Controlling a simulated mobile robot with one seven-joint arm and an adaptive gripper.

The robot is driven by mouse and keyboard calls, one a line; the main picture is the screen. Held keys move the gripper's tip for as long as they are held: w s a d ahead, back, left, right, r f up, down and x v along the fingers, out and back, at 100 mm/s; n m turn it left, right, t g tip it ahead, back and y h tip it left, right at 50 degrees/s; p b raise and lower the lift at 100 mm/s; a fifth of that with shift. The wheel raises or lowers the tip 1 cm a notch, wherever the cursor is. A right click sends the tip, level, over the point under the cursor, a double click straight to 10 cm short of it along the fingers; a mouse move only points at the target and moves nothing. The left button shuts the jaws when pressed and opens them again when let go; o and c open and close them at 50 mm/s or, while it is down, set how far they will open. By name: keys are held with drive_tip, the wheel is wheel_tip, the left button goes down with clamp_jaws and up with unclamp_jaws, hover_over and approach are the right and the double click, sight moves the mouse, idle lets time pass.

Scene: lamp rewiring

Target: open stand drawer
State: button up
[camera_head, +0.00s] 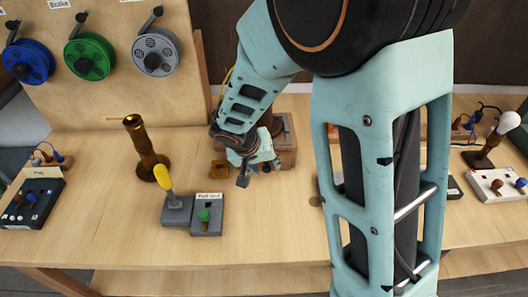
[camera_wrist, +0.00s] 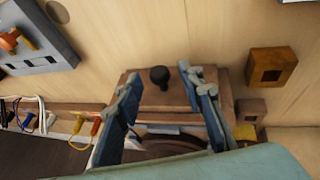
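The wooden stand (camera_head: 287,156) is on the bench behind my gripper, partly hidden by my arm. In the wrist view, the stand (camera_wrist: 170,90) shows a wooden face with a round black knob (camera_wrist: 159,77). My gripper (camera_head: 254,172) is low over the bench at the stand's near left side. In the wrist view, its two fingers (camera_wrist: 160,88) are spread wide, with the knob between their tips. A gap shows on both sides of the knob, so nothing is held. I cannot tell how far out the drawer is.
A small wooden block with a square hole (camera_head: 219,169) sits close left of my gripper. A brass post (camera_head: 146,150), a grey switch unit with a yellow handle (camera_head: 176,209) and a black control box (camera_head: 33,204) are farther left. A bulb lamp (camera_head: 493,143) stands right.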

drive_tip(key=shift+w+d+f, duration=0.1)
drive_tip(key=shift+w+f, duration=0.05)
drive_tip(key=shift+f, duration=0.2)
drive_tip(key=shift+c, duration=0.4)
clamp_jaws()
